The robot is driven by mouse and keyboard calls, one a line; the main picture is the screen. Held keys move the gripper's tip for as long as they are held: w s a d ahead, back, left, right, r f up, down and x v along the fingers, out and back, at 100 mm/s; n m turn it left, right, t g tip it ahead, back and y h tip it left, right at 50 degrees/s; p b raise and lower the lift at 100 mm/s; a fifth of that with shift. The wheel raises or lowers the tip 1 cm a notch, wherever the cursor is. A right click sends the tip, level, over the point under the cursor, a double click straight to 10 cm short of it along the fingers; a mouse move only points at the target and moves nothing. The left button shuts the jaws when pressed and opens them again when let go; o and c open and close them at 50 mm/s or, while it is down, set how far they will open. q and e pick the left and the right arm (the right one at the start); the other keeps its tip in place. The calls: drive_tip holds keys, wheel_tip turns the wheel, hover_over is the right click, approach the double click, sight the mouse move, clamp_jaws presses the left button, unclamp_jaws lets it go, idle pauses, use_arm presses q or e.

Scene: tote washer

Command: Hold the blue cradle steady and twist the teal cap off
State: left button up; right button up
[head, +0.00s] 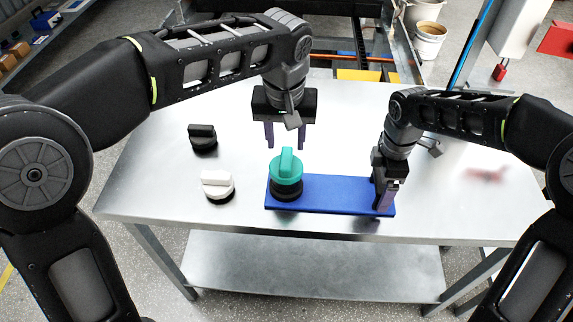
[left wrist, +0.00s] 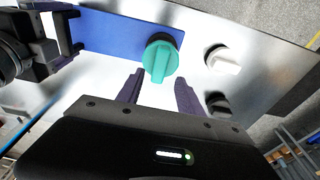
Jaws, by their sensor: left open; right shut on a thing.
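The blue cradle (head: 335,190) lies flat near the front edge of the metal table. The teal cap (head: 287,172), with a raised grip bar, sits on a dark round base at the cradle's left end. My left gripper (head: 285,146) is open and empty, its fingers pointing down above and behind the cap. The left wrist view shows the teal cap (left wrist: 160,60) just beyond the open fingers (left wrist: 158,90), not between them. My right gripper (head: 385,200) is shut on the right end of the cradle. The cradle (left wrist: 110,32) also shows in the left wrist view.
A white cap (head: 217,186) and a black cap (head: 202,138) stand on the table (head: 150,185) left of the cradle. The table is clear between them and the cradle. A white bucket (head: 429,42) stands on the floor behind the table.

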sight(286, 157)
use_arm(q)
drive_tip(key=f, duration=0.4)
drive_tip(key=w+f, duration=0.1)
drive_tip(key=f, duration=0.1)
drive_tip(key=shift+f, duration=0.35)
drive_tip(key=shift+c, duration=0.4)
clamp_jaws()
idle(1.2)
